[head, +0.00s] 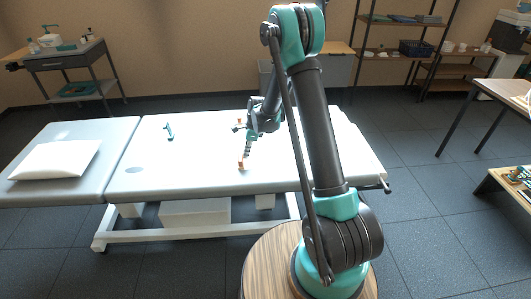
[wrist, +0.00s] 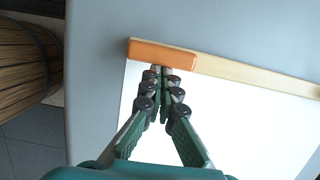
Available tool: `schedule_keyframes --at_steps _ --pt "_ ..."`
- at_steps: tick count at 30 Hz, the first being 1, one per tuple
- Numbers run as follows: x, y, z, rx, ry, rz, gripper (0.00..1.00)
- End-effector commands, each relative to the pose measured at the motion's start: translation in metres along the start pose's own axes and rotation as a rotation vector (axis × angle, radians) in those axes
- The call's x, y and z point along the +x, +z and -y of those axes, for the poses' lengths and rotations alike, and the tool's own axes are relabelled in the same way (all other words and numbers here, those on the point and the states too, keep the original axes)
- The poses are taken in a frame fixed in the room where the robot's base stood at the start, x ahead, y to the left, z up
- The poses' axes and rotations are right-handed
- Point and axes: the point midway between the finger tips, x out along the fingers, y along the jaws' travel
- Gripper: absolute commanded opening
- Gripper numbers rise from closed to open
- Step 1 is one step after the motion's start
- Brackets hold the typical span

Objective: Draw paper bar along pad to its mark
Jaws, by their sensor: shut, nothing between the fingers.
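The paper bar (wrist: 255,75) is a pale wooden strip with an orange end block (wrist: 160,54). It lies along the edge of a white paper sheet (wrist: 250,130) on the grey pad (wrist: 95,60). In the head view the near orange end (head: 241,164) shows on the pad, with a far orange piece near my wrist; my arm hides part of the bar. My gripper (wrist: 161,70) is shut and empty, its tips right beside the orange block; whether they touch it I cannot tell. A grey oval patch (head: 135,170) lies on the pad to the left; I cannot tell if it is the mark.
A small teal object (head: 169,132) stands on the pad left of my gripper. A white pillow (head: 55,160) lies on the left section. A trolley (head: 65,60), shelves and tables stand around the room. The pad between gripper and pillow is mostly clear.

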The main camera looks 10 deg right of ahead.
Motion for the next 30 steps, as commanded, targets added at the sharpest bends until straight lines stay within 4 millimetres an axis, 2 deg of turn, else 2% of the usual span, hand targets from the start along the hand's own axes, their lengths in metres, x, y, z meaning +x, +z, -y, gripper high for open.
schedule_keyframes --at_steps 1,3,18,24,30 --pt "0.005 0.021 -0.001 -0.008 0.002 0.002 0.0" --pt "0.011 0.046 -0.001 -0.008 0.001 0.002 0.0" --pt "0.053 0.214 -0.001 -0.005 0.001 0.002 0.0" --pt "0.066 0.263 -0.001 -0.003 0.001 0.002 0.0" --pt "0.073 0.292 0.0 -0.002 0.0 0.002 0.0"
